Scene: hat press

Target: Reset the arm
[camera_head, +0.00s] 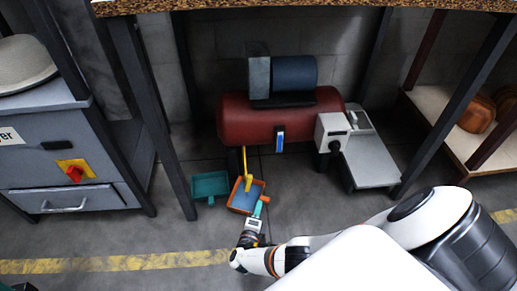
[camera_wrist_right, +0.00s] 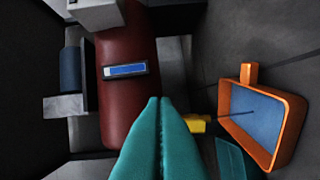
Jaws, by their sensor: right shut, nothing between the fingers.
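My right arm comes in from the lower right of the head view. Its gripper (camera_head: 261,207) points away from me, low in front of the orange bin. In the right wrist view the two teal fingers (camera_wrist_right: 160,104) lie together with nothing between them. My left gripper is in neither view. An orange bin with a blue-grey inside (camera_head: 246,196) is just beyond the right fingertips in the head view. It also shows at the right of the wrist view (camera_wrist_right: 292,135), apart from the fingers.
A red compressor tank (camera_head: 240,120) lies under the workbench (camera_head: 300,3). A teal dustpan-like tray (camera_head: 210,186) is on the floor left of the bin. A grey cabinet (camera_head: 60,170) with a red switch stands at left. Wooden bowls (camera_head: 476,115) sit on a right shelf. Foreground floor is open.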

